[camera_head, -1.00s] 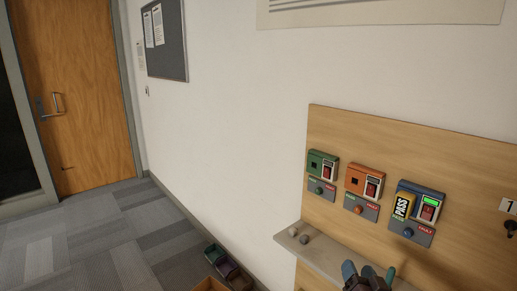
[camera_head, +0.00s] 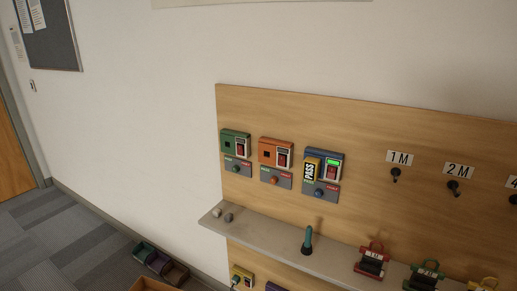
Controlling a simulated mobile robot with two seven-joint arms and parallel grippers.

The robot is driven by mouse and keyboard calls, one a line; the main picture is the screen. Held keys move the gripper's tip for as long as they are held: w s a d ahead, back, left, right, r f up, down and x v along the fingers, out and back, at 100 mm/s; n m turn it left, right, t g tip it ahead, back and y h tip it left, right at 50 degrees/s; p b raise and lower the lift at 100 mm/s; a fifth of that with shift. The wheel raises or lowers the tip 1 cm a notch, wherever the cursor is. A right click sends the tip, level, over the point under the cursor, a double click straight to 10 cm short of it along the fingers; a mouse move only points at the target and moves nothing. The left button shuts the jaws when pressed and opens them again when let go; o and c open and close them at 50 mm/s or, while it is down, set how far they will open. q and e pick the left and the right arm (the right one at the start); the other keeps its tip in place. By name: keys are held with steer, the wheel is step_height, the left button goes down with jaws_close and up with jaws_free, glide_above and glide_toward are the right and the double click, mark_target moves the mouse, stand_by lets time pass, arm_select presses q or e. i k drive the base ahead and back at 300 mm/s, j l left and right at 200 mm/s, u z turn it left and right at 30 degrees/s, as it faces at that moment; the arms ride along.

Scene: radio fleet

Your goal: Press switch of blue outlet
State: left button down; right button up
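The blue outlet (camera_head: 323,157) is the rightmost of three outlets on the wooden wall board. Under the outlet is a grey plate with a blue knob (camera_head: 319,193) and a small red label. Whether the switch is pressed in is too small to tell. Neither of my grippers is in view.
The green outlet (camera_head: 234,137) and orange outlet (camera_head: 274,146) sit left of it. A shelf (camera_head: 270,233) below holds two small balls, an upright teal object (camera_head: 307,239) and several coloured-frame items, including a red one (camera_head: 372,262). Hooks labelled 1M (camera_head: 399,157) and 2M (camera_head: 457,171) hang right.

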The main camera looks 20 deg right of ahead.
mark_target(331, 172)
steer(key=z, duration=1.05)
